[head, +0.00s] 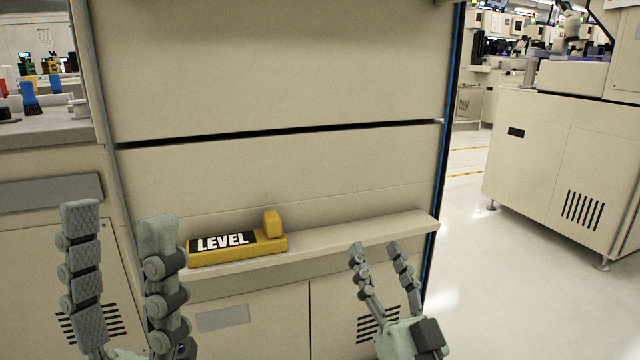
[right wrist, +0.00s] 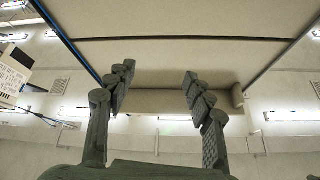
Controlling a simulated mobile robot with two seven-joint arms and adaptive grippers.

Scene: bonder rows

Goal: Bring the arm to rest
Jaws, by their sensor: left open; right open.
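My left gripper (head: 120,230) is at the lower left of the head view, its two fingers upright and apart, with nothing between them. My right gripper (head: 377,254) is at the lower middle right of the head view, in front of the shelf, open and empty. It also shows in the right wrist view (right wrist: 158,82), its fingers apart with only the cabinet front and ceiling behind them.
A yellow block marked LEVEL (head: 237,246) lies on a narrow ledge (head: 350,232) of a beige cabinet (head: 270,70). A counter (head: 45,128) with coloured tools is at the left. Another machine (head: 565,150) stands at the right, with clear floor (head: 480,270) before it.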

